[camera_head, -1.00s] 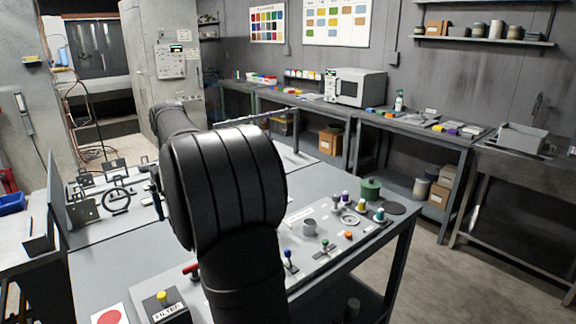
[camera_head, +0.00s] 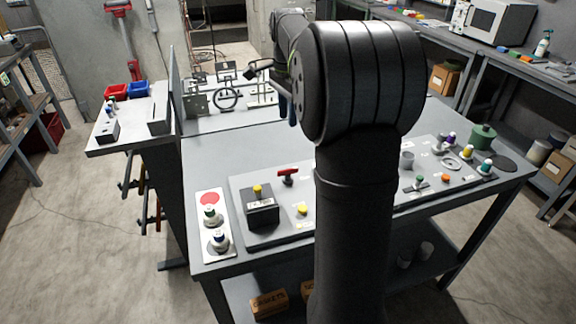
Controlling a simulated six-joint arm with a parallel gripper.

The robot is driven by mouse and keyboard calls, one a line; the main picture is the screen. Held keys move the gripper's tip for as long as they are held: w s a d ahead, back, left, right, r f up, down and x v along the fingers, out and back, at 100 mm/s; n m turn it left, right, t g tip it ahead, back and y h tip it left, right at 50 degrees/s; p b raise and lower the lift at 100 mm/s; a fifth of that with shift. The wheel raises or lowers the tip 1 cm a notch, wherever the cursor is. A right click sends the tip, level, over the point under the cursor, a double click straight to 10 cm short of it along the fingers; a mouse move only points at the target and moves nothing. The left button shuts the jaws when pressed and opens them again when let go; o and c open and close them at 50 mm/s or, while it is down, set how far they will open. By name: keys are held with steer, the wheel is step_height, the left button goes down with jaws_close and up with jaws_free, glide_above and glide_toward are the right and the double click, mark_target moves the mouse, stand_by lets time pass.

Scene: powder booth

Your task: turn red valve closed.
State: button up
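A red valve handle (camera_head: 288,171) stands on a grey panel on the table, just left of my arm. It looks like a short red bar on a dark stem. A black box with a yellow knob (camera_head: 261,203) is to its left on the same panel. My gripper (camera_head: 286,103) is at the far end of my arm, beyond the big black elbow, over the back of the table. It is small and partly hidden by the arm, so I cannot see whether its fingers are apart. It is well away from the red valve handle.
A white strip (camera_head: 203,229) with a red disc and two knobs lies at the front left. Upright brackets and a black ring (camera_head: 227,97) stand at the back. Several knobs and a green pot (camera_head: 482,137) are at the right. Bare tabletop (camera_head: 225,155) lies between.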

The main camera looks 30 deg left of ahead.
steer(key=m, duration=0.2)
glide_toward(288, 169)
step_height(288, 169, down, 9)
steer(key=shift+r, duration=0.15)
stand_by(0.3)
jaws_close()
